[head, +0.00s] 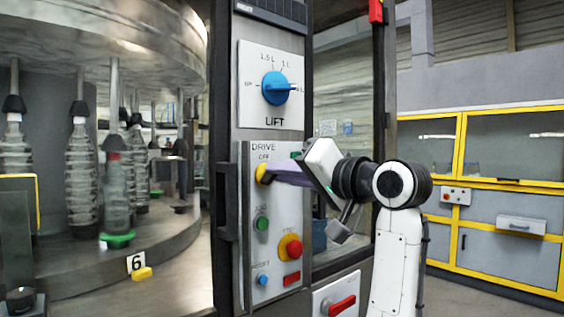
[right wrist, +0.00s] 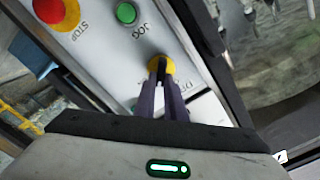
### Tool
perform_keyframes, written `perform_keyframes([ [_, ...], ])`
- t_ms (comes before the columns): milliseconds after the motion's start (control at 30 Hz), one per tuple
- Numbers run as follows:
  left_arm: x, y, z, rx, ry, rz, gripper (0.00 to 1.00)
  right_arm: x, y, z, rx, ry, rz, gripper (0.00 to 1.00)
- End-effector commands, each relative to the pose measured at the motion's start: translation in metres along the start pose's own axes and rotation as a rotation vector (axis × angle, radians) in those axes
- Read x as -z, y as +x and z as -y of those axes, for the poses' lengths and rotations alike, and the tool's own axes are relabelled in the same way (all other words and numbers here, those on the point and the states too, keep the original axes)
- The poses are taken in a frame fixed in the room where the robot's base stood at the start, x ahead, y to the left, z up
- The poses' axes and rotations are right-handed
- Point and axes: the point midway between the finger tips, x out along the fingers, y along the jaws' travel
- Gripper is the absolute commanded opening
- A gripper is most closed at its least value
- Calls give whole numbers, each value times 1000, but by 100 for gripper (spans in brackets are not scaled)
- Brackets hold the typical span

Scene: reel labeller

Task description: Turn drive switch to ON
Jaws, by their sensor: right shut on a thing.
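The drive switch is a yellow round knob (head: 262,173) with a dark handle, on the grey control panel (head: 284,215) under the words DRIVE and OFF. My right gripper (head: 271,175) comes in from the right with its purple fingers at the switch. In the right wrist view the yellow switch (right wrist: 168,64) shows beyond the fingertips, and the gripper (right wrist: 163,82) is shut on its dark handle. The fingers partly hide the handle, so I cannot tell its exact angle. My left gripper is in neither view.
Above is a blue LIFT dial (head: 274,88). Below the switch are a green JOG button (head: 262,223), a red and yellow STOP button (head: 291,247) and a blue button (head: 262,280). A red-handled switch (head: 342,305) sits lower right. The bottle carousel (head: 160,245) stands left.

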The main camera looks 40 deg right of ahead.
Motion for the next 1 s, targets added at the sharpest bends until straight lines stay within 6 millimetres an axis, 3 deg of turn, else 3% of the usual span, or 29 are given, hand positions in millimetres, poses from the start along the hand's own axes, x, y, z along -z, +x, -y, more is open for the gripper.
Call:
perform_keyframes([
  [100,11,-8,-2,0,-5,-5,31,1,0,1,-1,114,4,0],
  [600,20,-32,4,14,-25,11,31,0,0,-3,-3,564,3,0],
  [1000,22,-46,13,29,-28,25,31,-3,0,-7,-3,769,3,0],
])
